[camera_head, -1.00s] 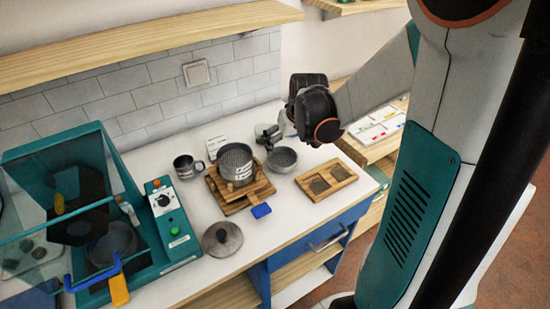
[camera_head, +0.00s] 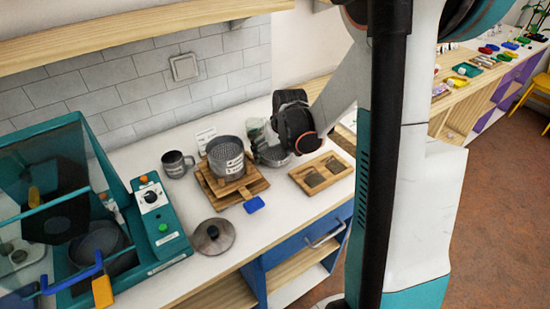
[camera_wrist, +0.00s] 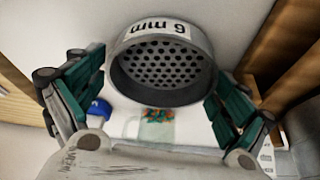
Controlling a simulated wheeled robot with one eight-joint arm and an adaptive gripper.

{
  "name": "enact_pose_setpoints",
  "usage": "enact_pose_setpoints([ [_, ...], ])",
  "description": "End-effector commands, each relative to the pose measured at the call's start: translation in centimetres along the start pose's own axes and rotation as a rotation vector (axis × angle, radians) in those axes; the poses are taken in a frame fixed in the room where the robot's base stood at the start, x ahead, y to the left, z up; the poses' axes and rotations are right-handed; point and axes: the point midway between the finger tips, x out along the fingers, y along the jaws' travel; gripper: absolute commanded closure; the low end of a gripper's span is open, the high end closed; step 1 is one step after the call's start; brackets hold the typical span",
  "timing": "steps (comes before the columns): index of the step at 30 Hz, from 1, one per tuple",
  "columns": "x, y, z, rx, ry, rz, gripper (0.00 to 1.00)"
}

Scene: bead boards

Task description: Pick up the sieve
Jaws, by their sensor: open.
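In the wrist view a grey round sieve (camera_wrist: 162,65) with a holed metal bottom and a white "6 mm" label is between my gripper's spread teal fingers (camera_wrist: 155,95). The fingers are open, one on each side; I cannot tell whether either touches it. In the head view a grey labelled sieve (camera_head: 226,158) stands on stacked wooden boards (camera_head: 248,187); its label is too small to read. My gripper (camera_head: 268,140) is just right of it, over a grey round vessel (camera_head: 270,155) that it partly hides. I cannot tell which vessel the wrist view shows.
A grey mug (camera_head: 176,164) stands left of the boards. A round lid (camera_head: 213,237) and a blue piece (camera_head: 254,205) lie in front. A two-hole wooden tray (camera_head: 322,173) is to the right. A teal machine (camera_head: 160,222) with a clear cover fills the left.

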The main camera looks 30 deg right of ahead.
Motion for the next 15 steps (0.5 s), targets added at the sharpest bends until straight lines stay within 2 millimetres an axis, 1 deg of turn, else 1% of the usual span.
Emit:
enact_pose_setpoints([
  [2,-0.08,-0.01,-0.02,0.0,0.0,0.0,0.06],
  [5,-0.09,-0.01,-0.02,0.0,0.0,0.0,0.27],
  [6,-0.09,-0.01,-0.02,0.0,0.0,0.0,0.36],
  [7,-0.09,-0.01,-0.02,0.0,0.0,0.0,0.4],
  [15,-0.1,-0.01,-0.02,0.0,0.0,0.0,0.41],
])
